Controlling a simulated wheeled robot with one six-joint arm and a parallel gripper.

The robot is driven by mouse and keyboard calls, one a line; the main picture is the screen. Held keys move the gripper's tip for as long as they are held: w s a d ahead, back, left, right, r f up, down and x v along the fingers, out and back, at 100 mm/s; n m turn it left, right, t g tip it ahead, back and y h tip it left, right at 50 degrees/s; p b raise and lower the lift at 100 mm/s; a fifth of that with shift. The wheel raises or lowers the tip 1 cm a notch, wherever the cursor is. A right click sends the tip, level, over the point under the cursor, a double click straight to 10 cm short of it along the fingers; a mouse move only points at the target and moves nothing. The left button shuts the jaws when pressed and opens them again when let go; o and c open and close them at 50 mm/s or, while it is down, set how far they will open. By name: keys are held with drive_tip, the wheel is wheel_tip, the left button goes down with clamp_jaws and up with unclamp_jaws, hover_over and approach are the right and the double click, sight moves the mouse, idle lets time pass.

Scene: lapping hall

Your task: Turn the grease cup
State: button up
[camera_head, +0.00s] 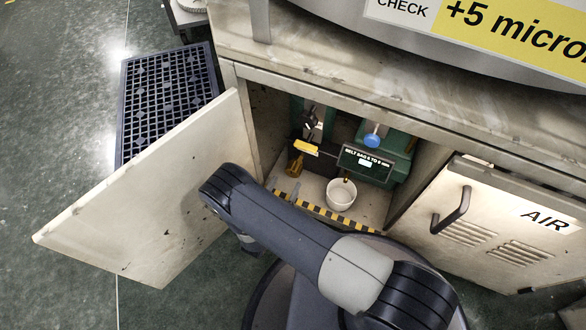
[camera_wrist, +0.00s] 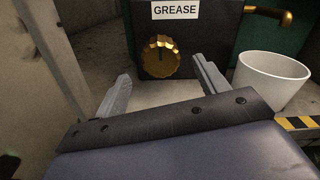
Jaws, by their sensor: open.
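In the wrist view, the grease cup is a round brass knob (camera_wrist: 160,58) with a ridged edge. It sits on the front of a dark housing (camera_wrist: 215,35) under a white GREASE label (camera_wrist: 175,9). My gripper (camera_wrist: 160,82) is open, and its two grey fingers point towards the knob, one at each side in the picture. The fingers look short of the knob, and nothing is between them.
The open cabinet door (camera_head: 150,195) stands at the left. A white bucket (camera_head: 341,195) is on the cabinet floor, right of the knob in the wrist view (camera_wrist: 270,80). A yellow-black strip (camera_head: 310,212) edges the floor. A closed AIR door (camera_head: 500,225) is at right.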

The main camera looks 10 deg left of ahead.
sight(292, 174)
drive_tip(key=b+x, duration=0.1)
drive_tip(key=x, duration=0.6)
drive_tip(key=shift+w+b, duration=0.1)
drive_tip(key=shift+b, duration=0.3)
drive_tip(key=c, duration=1)
drive_tip(key=shift+o, duration=0.2)
drive_tip(key=m, duration=0.4)
drive_tip(key=shift+d, duration=0.1)
drive_tip(key=m, duration=0.4)
drive_tip(key=shift+m, duration=0.3)
